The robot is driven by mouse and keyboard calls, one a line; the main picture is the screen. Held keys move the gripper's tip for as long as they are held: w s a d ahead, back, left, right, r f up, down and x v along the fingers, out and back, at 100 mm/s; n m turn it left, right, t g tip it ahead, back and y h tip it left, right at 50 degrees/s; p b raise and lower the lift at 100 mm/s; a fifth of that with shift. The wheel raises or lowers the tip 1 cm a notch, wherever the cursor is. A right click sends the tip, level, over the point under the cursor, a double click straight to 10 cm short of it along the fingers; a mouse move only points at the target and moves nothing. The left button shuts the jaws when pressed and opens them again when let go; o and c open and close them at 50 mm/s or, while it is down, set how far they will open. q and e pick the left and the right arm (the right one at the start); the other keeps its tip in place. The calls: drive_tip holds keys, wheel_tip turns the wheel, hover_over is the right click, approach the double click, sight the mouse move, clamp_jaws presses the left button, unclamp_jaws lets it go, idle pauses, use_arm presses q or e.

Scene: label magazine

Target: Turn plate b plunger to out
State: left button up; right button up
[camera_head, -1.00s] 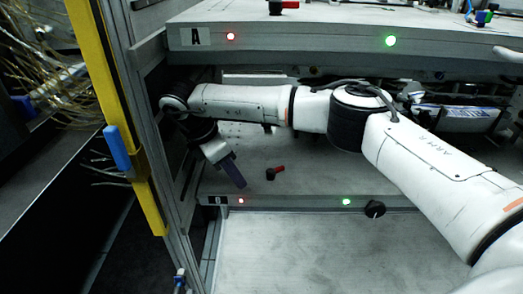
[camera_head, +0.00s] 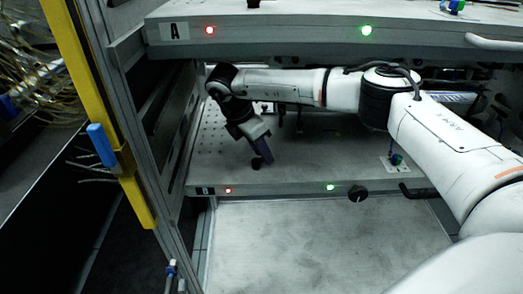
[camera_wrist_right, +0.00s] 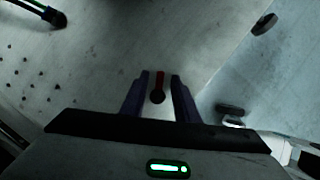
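Whether the fingertips touch the plate is unclear. My left gripper is not in view.
Upper plate A (camera_head: 290,36) hangs over my right arm. A yellow post (camera_head: 110,120) stands at left. A small connector (camera_head: 396,159) stands on plate B at right.

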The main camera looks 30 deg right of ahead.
drive_tip(key=c, duration=0.6)
clamp_jaws()
